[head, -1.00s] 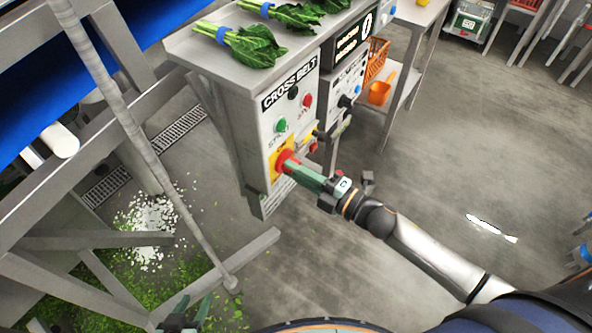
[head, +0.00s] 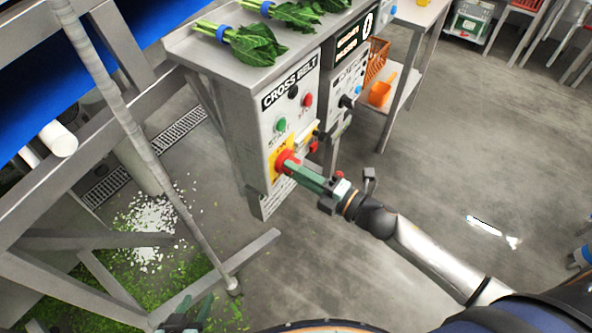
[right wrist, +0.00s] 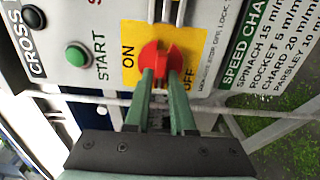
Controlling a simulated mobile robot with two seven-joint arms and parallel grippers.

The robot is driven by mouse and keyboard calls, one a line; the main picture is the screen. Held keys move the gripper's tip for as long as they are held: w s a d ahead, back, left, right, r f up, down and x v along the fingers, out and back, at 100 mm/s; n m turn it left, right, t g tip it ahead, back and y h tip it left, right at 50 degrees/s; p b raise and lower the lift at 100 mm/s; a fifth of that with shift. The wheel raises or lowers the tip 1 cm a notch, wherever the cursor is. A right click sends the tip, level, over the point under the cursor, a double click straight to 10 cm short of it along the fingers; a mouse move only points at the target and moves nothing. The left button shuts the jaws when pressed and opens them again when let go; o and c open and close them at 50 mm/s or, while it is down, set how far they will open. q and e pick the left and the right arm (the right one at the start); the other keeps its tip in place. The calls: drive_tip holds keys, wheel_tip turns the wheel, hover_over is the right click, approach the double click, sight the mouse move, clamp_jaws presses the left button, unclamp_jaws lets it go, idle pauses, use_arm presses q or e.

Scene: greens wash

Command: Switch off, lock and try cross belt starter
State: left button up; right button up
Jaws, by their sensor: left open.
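The cross belt starter (head: 262,150) is a grey box labelled CROSS BELT. It has a green start button (head: 280,125), a red button (head: 307,100) and a black knob above. Low on it, a red rotary handle (right wrist: 160,57) sits on a yellow ON/OFF plate (right wrist: 130,72). My right gripper (head: 291,164) is at this handle, its green fingers on either side of it and closed on it. The fingers partly hide the handle and the OFF lettering. My left gripper (head: 185,314) is open and empty at the bottom edge, far from the starter.
Bunched greens (head: 250,42) lie on the steel shelf above the starter. A neighbouring panel with a display (head: 346,45) stands to the right. Steel frame legs and a pole (head: 150,150) stand at left. Scraps litter the floor there. The floor at right is largely clear.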

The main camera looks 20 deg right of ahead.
drive_tip(key=o, duration=0.3)
drive_tip(key=shift+b+v, duration=0.3)
drive_tip(key=shift+v, duration=5.95)
